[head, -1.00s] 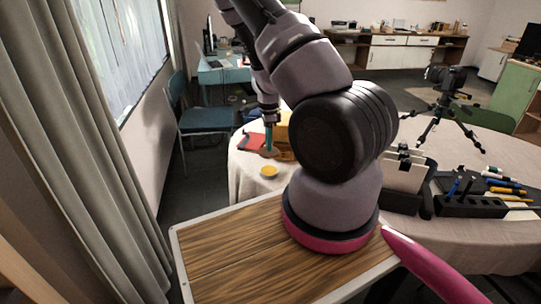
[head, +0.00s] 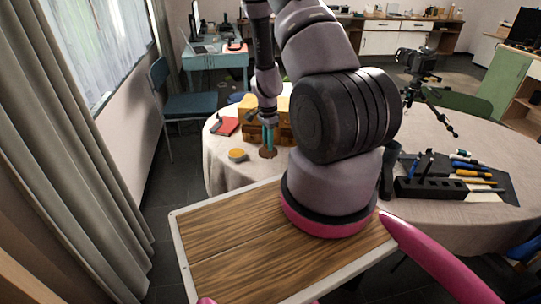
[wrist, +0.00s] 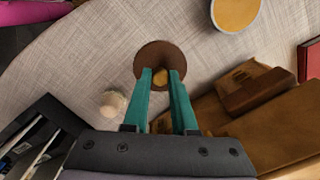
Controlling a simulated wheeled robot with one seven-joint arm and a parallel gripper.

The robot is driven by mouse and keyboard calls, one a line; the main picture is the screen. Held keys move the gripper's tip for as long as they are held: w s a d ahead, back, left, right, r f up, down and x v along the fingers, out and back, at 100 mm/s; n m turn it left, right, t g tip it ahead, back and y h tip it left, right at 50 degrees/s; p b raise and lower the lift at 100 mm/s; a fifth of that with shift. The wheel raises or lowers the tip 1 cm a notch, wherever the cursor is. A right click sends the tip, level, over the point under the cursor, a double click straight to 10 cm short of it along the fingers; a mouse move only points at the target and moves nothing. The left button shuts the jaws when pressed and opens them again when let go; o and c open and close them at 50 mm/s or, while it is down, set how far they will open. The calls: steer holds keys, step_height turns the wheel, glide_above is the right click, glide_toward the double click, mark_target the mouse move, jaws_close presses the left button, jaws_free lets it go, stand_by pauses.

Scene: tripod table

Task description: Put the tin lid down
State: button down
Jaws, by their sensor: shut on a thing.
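My gripper (head: 268,138) has two teal fingers and points down over the left part of the round table (head: 215,170). It is shut on the knob of a round brown lid (wrist: 157,50). The lid also shows in the head view (head: 268,153), below the fingertips. It looks roughly level and close to the cloth; I cannot tell whether it touches. A round, pale-rimmed tin with a yellow-orange top (head: 238,155) stands to the left of the lid, apart from it. It also shows in the wrist view (wrist: 236,12), at the upper right.
A tan box-like object (head: 250,130) stands right behind the lid, with a red book (head: 227,126) to its left. In the wrist view a small pale round object (wrist: 112,103) is left of the fingers. A black pen organiser (head: 430,188) is at the right. Bare cloth lies around the tin.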

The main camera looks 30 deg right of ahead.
mark_target(268, 153)
steer(key=shift+f, duration=2.4)
steer(key=shift+f, duration=0.15)
steer(key=c, duration=0.7)
jaws_free()
